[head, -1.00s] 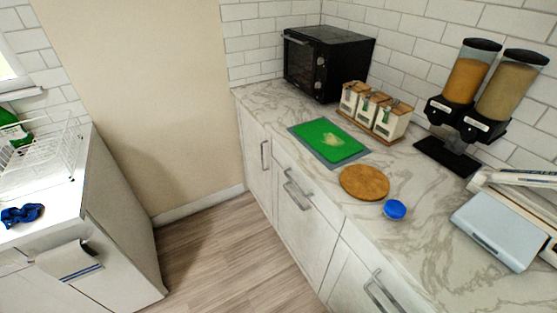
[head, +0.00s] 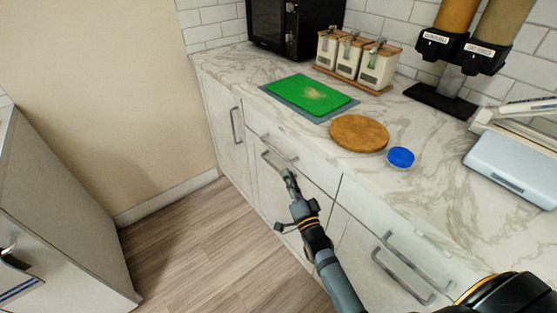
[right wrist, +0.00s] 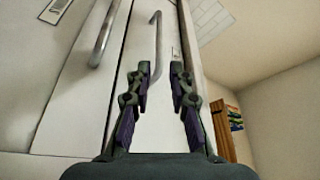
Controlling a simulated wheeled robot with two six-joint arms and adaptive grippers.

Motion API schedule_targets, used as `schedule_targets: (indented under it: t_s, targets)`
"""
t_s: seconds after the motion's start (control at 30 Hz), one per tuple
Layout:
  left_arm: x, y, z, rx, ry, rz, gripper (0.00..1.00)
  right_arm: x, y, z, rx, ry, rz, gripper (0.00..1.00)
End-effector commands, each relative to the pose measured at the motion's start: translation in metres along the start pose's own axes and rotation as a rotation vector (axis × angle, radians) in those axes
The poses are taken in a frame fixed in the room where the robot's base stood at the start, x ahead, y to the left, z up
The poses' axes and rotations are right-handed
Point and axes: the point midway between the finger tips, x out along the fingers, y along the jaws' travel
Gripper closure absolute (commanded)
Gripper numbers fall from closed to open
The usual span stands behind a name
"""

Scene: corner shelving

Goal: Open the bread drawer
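The upper drawer front (head: 315,163) has a horizontal metal handle (head: 279,149) below the counter edge. A second metal handle (head: 270,160) sits just below it on the lower front (head: 268,193). No readable label shows which is the bread drawer. My right gripper (head: 289,176) is in front of these fronts, close to the lower handle's right end. In the right wrist view, my right gripper (right wrist: 160,74) has its fingers apart with nothing between them. One bar handle (right wrist: 157,45) lies ahead between the fingers, and another handle (right wrist: 108,30) is to the left. My left gripper is out of view.
The marble counter (head: 229,71) holds a green cutting board (head: 305,93), a round wooden board (head: 359,133), a blue lid (head: 400,157), canisters (head: 350,58) and a black oven (head: 275,25). A white cabinet (head: 60,220) stands left, with open floor (head: 200,250) between.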

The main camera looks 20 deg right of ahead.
Motion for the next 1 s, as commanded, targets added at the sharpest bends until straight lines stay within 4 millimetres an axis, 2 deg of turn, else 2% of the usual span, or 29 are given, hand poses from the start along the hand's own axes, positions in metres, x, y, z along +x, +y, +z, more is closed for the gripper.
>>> schedule_targets:
  t_s: [0.17,0.4,0.53,0.7,0.93,1.0]
  targets:
    - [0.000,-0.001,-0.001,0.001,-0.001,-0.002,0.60,0.022,-0.001,0.000,-0.002,0.000,0.000,0.79]
    - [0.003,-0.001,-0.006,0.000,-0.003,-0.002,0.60,0.073,0.000,0.000,-0.003,-0.001,0.000,0.79]
    - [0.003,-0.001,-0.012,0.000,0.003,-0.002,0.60,0.093,0.001,0.001,-0.003,-0.003,0.003,0.79]
    - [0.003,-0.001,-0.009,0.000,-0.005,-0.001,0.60,0.104,0.001,0.001,-0.003,-0.004,0.004,0.79]
    - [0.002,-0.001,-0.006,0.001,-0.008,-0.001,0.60,0.104,0.001,0.001,-0.003,-0.004,0.005,0.79]
    - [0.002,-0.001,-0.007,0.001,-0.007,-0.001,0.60,0.104,0.001,0.001,-0.004,-0.004,0.005,0.88]
